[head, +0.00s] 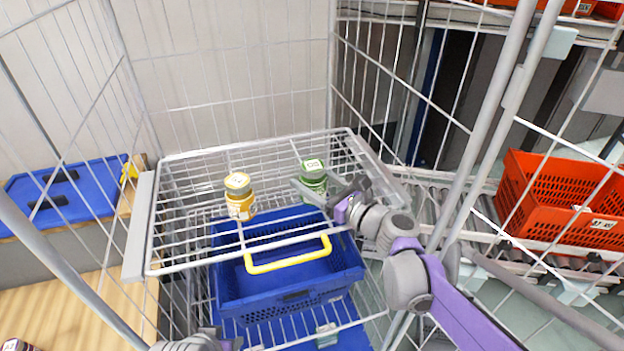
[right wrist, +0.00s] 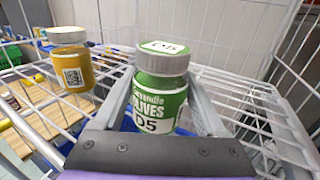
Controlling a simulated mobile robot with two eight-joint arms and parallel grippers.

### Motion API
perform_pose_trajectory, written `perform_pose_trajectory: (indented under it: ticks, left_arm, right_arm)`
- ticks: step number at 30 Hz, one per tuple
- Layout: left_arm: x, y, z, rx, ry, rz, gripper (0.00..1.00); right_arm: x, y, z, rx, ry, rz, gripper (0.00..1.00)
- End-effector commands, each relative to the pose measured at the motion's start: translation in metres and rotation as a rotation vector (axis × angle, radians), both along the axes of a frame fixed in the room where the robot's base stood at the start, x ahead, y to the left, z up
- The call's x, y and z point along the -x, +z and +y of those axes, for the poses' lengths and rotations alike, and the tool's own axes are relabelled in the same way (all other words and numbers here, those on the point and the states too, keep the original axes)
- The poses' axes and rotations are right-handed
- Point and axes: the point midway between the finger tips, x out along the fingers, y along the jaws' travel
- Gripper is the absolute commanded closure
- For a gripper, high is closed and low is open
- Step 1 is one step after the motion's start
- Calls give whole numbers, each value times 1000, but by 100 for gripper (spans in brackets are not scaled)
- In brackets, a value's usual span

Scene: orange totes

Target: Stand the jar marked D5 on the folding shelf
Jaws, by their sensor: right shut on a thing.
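The jar marked D5 (head: 313,174) is green with a pale lid and an olives label. It is upright over the wire folding shelf (head: 185,262), right of its middle. My right gripper (head: 326,187) is shut on it, a finger on each side, as the right wrist view also shows for the jar (right wrist: 160,92). The jar's base is hidden, so I cannot tell whether it touches the wires. A yellow jar (head: 239,196) stands on the shelf to the left. My left gripper (head: 190,343) barely shows at the bottom edge; its fingers are not clear.
A blue basket (head: 330,275) with a yellow handle sits below the shelf. Wire cage walls enclose the shelf at the back and sides. An orange tote (head: 560,190) is on rollers at right. A blue lid-like item (head: 75,190) lies at left. Shelf space behind the jars is clear.

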Motion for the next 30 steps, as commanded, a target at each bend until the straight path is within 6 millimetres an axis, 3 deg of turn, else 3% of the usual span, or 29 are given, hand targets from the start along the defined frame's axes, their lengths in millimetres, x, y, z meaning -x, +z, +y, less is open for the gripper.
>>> perform_pose_trajectory:
  ticks: [7,8,12,21,30]
  left_arm:
    - [1,-3,0,0,0,2,50]
    - [1,-3,0,0,0,2,50]
    - [1,-2,0,0,0,2,50]
    - [-1,2,0,0,0,-2,50]
    - [5,-11,0,0,0,9,50]
  right_arm:
    - [0,-3,0,-1,0,1,100]
    - [0,-3,0,0,0,0,23]
    - [0,-2,0,0,0,0,0]
    - [0,3,0,0,0,-1,0]
    - [39,-1,-40,1,-5,1,0]
